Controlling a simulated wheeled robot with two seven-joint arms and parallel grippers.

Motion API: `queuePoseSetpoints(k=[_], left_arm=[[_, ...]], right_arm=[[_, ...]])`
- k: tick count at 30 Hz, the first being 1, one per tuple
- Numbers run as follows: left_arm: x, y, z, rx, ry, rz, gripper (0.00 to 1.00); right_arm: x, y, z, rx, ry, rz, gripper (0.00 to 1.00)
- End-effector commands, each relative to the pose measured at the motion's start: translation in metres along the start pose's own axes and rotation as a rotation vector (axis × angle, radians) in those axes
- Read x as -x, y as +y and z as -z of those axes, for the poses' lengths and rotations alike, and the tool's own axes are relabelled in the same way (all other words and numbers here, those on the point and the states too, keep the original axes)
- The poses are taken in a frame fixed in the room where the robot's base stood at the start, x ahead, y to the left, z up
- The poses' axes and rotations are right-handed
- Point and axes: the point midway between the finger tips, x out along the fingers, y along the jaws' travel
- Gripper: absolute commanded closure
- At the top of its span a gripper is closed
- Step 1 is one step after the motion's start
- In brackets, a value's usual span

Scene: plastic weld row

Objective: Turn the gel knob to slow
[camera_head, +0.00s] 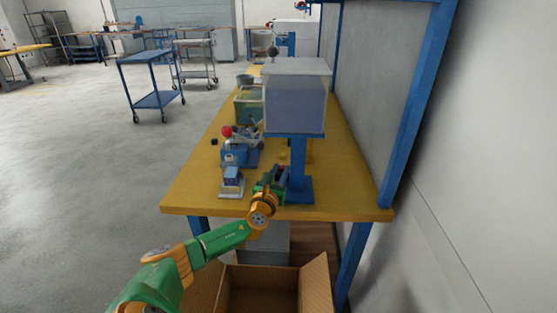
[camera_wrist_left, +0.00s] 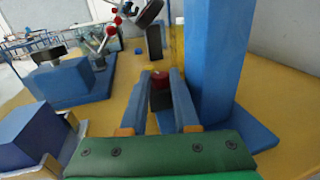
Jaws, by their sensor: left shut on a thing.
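My left gripper (camera_head: 277,176) reaches over the near edge of the yellow bench, beside the foot of a blue stand. In the left wrist view its two fingers (camera_wrist_left: 160,82) are closed on a small dark piece with a red top (camera_wrist_left: 160,76), which looks like the gel knob. Its pointer and any slow marking cannot be read. A box-shaped tank (camera_head: 294,103) with bluish contents sits on top of the blue stand (camera_head: 298,165). The stand's post (camera_wrist_left: 215,60) rises close to the right of the fingers in the wrist view. My right gripper is not in view.
A blue block on a pale holder (camera_head: 232,182) and a blue device with a red ball (camera_head: 240,152) stand left of the gripper. A greenish bin (camera_head: 248,107) is farther back. An open cardboard box (camera_head: 262,288) lies below the bench's front edge. A grey wall borders the right.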

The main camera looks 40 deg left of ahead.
Motion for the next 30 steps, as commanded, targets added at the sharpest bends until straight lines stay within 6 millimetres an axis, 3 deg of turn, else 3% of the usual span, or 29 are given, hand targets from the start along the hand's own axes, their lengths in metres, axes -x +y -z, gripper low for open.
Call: queuePoseSetpoints(k=[10,11,12,23,26,30], left_arm=[[0.0,0.0,-0.001,-0.002,-0.004,-0.027,1.0],[0.0,0.0,-0.001,-0.002,-0.004,-0.027,0.63],[0.0,0.0,-0.001,-0.002,-0.004,-0.027,0.58],[0.0,0.0,0.0,-0.002,-0.002,-0.023,0.58],[-0.001,0.003,0.005,-0.004,-0.008,0.016,0.58],[-0.001,0.007,0.014,-0.008,-0.012,0.151,0.58]], right_arm=[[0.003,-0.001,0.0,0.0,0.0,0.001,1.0],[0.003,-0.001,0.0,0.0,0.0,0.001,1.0],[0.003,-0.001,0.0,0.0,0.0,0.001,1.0],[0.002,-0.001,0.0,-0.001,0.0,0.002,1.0],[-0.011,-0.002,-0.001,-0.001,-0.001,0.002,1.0],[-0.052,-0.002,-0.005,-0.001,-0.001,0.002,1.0]])
